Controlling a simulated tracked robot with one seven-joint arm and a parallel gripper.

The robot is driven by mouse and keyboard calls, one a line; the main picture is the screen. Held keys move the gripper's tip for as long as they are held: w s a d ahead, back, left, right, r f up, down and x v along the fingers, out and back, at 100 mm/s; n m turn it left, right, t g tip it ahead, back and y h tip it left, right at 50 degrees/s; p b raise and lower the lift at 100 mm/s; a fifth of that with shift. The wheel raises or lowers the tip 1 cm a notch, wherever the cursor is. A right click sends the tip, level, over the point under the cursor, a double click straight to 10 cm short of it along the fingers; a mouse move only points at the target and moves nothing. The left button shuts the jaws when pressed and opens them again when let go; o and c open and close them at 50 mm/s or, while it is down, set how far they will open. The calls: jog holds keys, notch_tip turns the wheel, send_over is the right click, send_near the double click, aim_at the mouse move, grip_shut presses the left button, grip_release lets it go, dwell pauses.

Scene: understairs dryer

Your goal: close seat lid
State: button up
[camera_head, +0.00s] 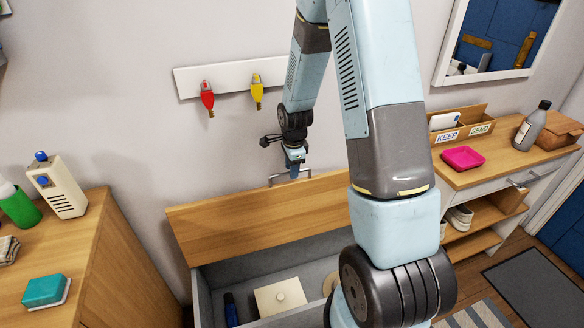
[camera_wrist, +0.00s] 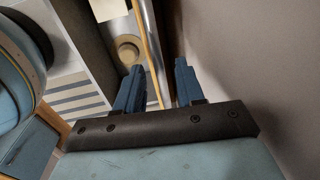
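The seat lid (camera_head: 255,218) is a wooden panel standing raised at the back of the grey storage bench (camera_head: 204,300), near the wall. My arm hides the lid's right part.
Inside the bench are a cream box (camera_head: 280,298), a dark blue item (camera_head: 231,310) and a straw hat (camera_wrist: 128,48). A wooden cabinet (camera_head: 130,270) stands left and a shelf unit (camera_head: 490,175) right.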

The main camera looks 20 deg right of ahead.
grip_shut()
dwell(0.6)
